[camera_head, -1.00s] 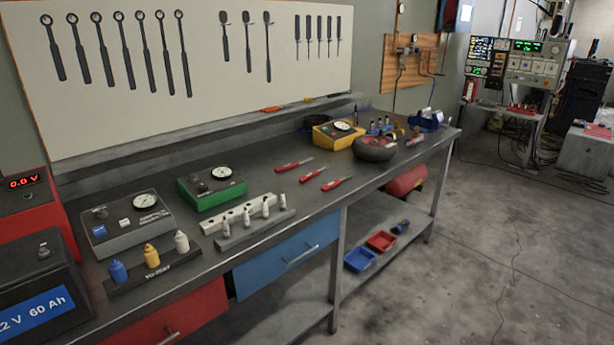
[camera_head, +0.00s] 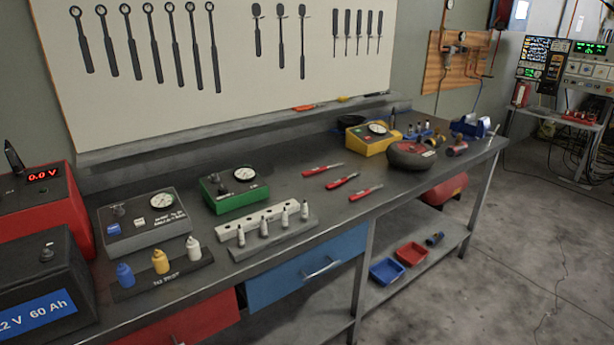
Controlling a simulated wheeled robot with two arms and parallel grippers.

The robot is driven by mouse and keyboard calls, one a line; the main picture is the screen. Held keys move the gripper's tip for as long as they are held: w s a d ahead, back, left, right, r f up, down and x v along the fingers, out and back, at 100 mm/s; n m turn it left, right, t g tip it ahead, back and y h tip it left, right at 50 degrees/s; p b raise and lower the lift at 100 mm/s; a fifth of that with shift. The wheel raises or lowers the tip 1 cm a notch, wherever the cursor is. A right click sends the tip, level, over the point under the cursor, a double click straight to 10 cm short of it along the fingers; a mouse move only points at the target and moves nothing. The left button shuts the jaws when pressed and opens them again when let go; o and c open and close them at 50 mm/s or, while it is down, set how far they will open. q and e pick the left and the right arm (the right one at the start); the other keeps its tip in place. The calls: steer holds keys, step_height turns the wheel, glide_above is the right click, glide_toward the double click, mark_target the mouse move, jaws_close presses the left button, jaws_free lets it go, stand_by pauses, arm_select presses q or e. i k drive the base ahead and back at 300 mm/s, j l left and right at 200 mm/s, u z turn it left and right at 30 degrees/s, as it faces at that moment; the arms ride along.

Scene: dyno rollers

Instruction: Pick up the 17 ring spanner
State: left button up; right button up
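Several dark ring spanners hang in a row on the left part of a white wall board (camera_head: 230,85), rings at the top. The leftmost spanner (camera_head: 82,42) and the rightmost spanner (camera_head: 214,50) mark the ends of the row, and lengths grow toward the right. No size marks are readable, so I cannot tell which one is the 17. Neither of my grippers is in view.
Below the board runs a dark workbench (camera_head: 285,195). On it stand a red power supply (camera_head: 40,200), a grey gauge box (camera_head: 145,222), a green gauge box (camera_head: 234,188), a yellow gauge box (camera_head: 373,138) and several red-handled tools (camera_head: 322,170).

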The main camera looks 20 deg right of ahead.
mark_target(343, 180)
steer(key=i+l+u, duration=0.15)
steer(key=l, duration=0.4)
steer(key=i+l+u, duration=0.15)
steer(key=l, duration=0.4)
steer(key=i+l+u, duration=0.15)
steer(key=l, duration=0.45)
steer(key=l+u, duration=0.15)
steer(key=l, duration=0.45)
